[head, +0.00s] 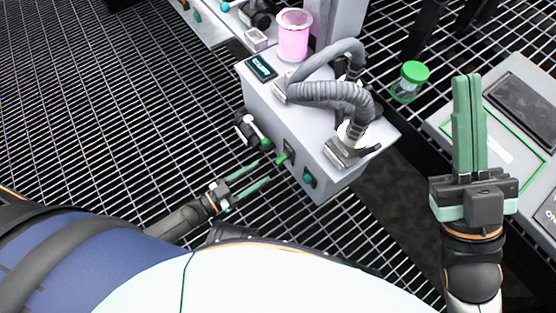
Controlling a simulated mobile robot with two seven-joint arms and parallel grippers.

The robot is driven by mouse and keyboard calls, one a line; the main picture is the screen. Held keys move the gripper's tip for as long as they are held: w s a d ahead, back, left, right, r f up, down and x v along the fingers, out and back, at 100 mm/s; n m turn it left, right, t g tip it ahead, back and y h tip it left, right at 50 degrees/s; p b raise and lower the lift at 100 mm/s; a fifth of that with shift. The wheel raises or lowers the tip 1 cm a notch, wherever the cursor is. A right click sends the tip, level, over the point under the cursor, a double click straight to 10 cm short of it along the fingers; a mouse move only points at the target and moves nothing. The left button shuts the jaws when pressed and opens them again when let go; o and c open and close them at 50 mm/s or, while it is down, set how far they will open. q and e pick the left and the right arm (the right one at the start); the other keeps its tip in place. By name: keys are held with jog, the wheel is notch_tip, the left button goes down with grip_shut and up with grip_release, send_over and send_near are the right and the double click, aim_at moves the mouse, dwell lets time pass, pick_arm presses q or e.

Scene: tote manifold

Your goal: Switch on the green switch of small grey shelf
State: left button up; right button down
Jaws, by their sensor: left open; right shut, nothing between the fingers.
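The small grey shelf (285,115) is a pale grey box-like unit in the middle of the head view. A green switch (282,158) sticks out from its front face, in front of a dark plate. My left gripper (264,171) is open and empty, with its two green fingers pointing at the front face just left of the switch. I cannot tell whether a finger touches it. My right gripper (467,78) is shut and empty, raised at the right, away from the switch.
A teal knob (307,178) sits right of the switch, and a black and white fitting (254,131) sits left of it. Thick grey hoses (325,92) and a pink cylinder (293,36) stand on top. A green-lidded jar (410,80) is behind. Open grating lies left.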

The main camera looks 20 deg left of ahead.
aim_at(277, 162)
pick_arm(q)
jog(key=b+x, duration=0.1)
jog(key=x, duration=0.6)
jog(key=shift+w+d, duration=0.15)
jog(key=shift+w, duration=0.05)
jog(key=shift+c, duration=0.3)
grip_shut()
